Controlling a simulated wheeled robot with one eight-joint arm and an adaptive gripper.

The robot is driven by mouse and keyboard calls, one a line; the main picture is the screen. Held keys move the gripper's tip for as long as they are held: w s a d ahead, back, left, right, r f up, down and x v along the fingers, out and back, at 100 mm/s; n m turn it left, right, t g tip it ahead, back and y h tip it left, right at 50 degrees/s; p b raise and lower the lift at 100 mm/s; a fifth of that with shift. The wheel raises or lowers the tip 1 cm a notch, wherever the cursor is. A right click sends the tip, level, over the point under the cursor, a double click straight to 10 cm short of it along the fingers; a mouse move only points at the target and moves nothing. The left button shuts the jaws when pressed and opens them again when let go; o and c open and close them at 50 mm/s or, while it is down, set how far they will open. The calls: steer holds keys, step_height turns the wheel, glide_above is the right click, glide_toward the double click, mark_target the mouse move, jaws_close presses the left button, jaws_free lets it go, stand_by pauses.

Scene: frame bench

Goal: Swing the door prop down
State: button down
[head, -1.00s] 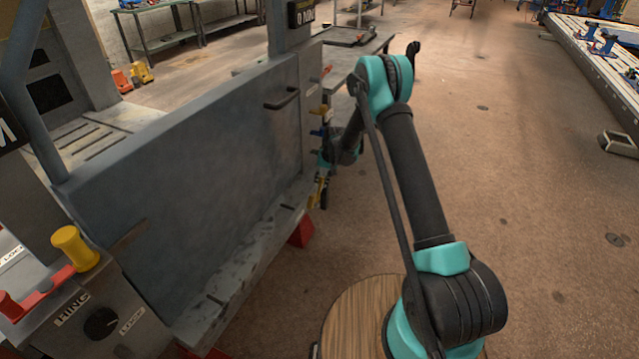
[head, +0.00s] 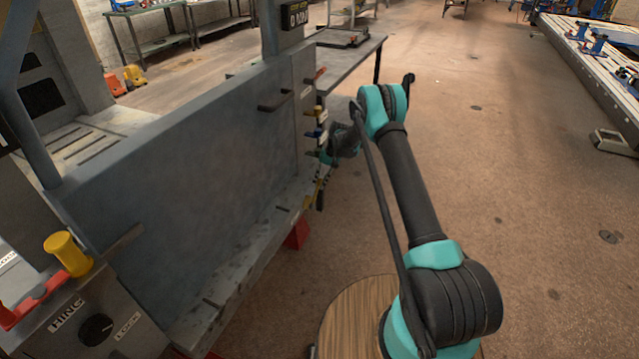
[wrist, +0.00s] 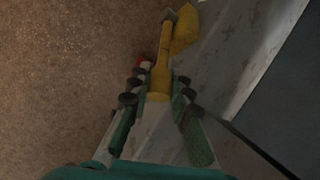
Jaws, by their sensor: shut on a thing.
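A yellow door prop (wrist: 163,62) shows in the wrist view as a bar with a wider, flattened far end, beside the grey metal of the frame. My gripper (wrist: 159,88) is shut on its near end, with one finger on each side. In the head view my gripper (head: 322,177) is low at the right end post of the grey frame. A small yellow part, apparently the prop (head: 318,192), shows there, mostly hidden by the gripper. The large grey door panel (head: 190,160) stands upright to its left.
Coloured levers (head: 316,112) line the right post. A yellow knob (head: 66,252) and red lever stand at the front left. A grey table (head: 350,62) stands behind. Open floor (head: 520,200) lies to the right.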

steer(key=c, duration=1.4)
jaws_free()
steer(key=shift+o, duration=0.2)
steer(key=shift+s+a+r+t+h, duration=0.3)
steer(key=shift+s+r+t, duration=0.15)
steer(key=shift+s+t, duration=0.15)
steer(key=shift+s+a+r+t+h, duration=0.15)
steer(key=shift+s+r+t+h, duration=0.15)
steer(key=shift+s+r+t, duration=0.25)
steer(key=s+t, duration=0.1)
steer(key=s+a+r+t+h, duration=0.1)
steer(key=t, duration=0.1)
steer(key=s+n+t, duration=0.1)
steer(key=s, duration=0.1)
steer(key=shift+a+r+t, duration=0.15)
steer(key=shift+r+t, duration=0.15)
steer(key=shift+t, duration=0.05)
steer(key=w+v, duration=0.1)
steer(key=v, duration=1.5)
steer(key=s+d+r, duration=0.6)
steer(key=s+d, duration=0.1)
steer(key=d, duration=0.3)
steer(key=shift+r+h, duration=0.4)
